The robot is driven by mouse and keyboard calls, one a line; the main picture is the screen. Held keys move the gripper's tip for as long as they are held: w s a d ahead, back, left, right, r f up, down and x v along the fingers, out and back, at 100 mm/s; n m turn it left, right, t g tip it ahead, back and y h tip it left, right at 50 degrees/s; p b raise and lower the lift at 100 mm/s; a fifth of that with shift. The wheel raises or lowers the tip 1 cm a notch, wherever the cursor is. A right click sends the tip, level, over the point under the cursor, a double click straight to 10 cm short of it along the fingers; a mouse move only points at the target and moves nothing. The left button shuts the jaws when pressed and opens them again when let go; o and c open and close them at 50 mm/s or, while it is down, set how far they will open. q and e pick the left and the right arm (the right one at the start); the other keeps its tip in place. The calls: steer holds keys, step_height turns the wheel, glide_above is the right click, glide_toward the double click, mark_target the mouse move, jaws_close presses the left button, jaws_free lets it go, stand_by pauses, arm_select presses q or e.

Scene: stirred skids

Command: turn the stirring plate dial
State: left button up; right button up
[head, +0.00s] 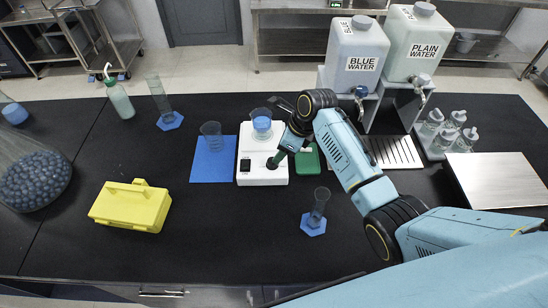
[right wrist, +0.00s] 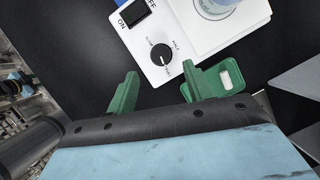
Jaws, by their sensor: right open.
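The white stirring plate (head: 262,177) stands mid-table with a beaker of blue liquid (head: 262,124) on its top. Its round black dial (right wrist: 161,54) shows in the right wrist view, beside a black ON/OFF switch (right wrist: 132,14) and speed labels. The dial's exact setting is too small to read. My right gripper (head: 279,157) reaches over the plate's front right part and hides the dial in the head view. In the right wrist view its green fingers (right wrist: 160,82) are open and empty. The dial lies just ahead of the gap between them, apart from both. My left gripper is not in view.
A green object (head: 308,160) lies close right of the plate. A blue mat (head: 208,168) with a beaker is on the left. A cylinder (head: 317,205) on a blue base stands in front right. A yellow case (head: 131,207) sits left. Water containers (head: 352,52) stand behind.

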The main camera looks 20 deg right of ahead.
steer(key=shift+x, duration=3.2)
steer(key=c, duration=1)
